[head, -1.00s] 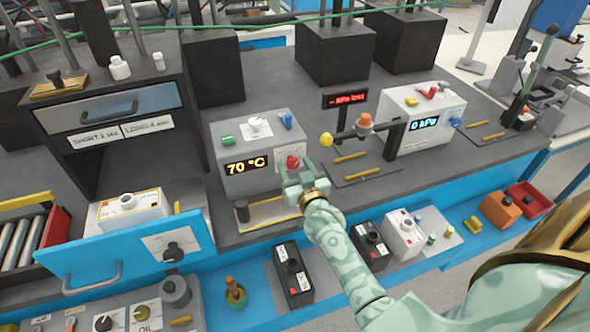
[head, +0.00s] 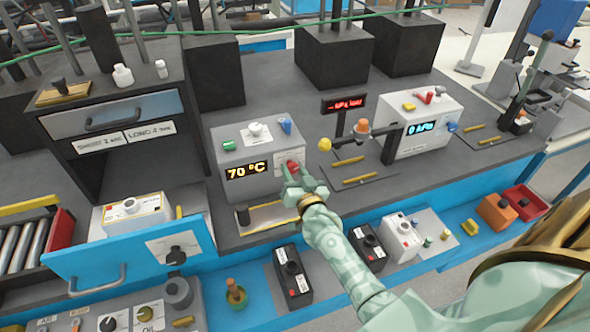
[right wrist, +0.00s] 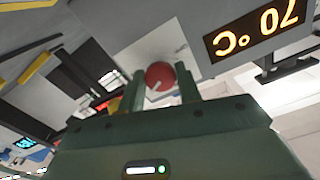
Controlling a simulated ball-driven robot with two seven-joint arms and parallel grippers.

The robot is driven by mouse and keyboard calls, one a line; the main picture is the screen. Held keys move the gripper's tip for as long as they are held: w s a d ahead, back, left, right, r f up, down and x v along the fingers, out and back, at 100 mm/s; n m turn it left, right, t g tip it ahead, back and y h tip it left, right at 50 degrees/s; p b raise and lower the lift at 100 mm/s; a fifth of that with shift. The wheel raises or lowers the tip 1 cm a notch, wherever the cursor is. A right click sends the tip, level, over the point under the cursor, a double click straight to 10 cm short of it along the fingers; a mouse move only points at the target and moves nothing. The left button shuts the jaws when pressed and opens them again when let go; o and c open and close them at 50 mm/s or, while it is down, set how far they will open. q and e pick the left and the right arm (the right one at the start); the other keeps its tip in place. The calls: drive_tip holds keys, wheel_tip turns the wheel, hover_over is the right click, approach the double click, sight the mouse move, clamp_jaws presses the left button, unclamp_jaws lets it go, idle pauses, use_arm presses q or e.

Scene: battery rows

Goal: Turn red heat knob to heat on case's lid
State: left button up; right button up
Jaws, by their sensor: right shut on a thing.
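The red heat knob (head: 293,167) is on the front of a grey case (head: 250,188), right of its orange display reading 70 °C. A white knob and a blue knob sit on the case's top, with a green button at its left. My right gripper (head: 295,177) is at the red knob and shut on it, partly covering it. In the right wrist view the red knob (right wrist: 160,76) sits between the two green fingers, with a pale pointer mark on it. The display (right wrist: 255,32) appears upside down there. My left gripper is not in view.
A second case (head: 420,135) with a blue hPa display stands to the right. A red-lit sign (head: 345,104) and a yellow ball (head: 325,144) are close right of my gripper. An open blue drawer (head: 100,262) juts out at left.

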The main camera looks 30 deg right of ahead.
drive_tip(key=m+p, duration=0.1)
drive_tip(key=m, duration=0.1)
drive_tip(key=shift+r+m, duration=0.1)
drive_tip(key=shift+m, duration=0.2)
drive_tip(key=shift+m+p, duration=0.45)
drive_tip(key=shift+m, duration=1.05)
drive_tip(key=o, duration=1)
drive_tip(key=shift+c, duration=0.2)
drive_tip(key=p+v, duration=0.2)
drive_tip(key=v, duration=1.4)
drive_tip(key=shift+a, duration=0.2)
drive_tip(key=shift+s, duration=0.1)
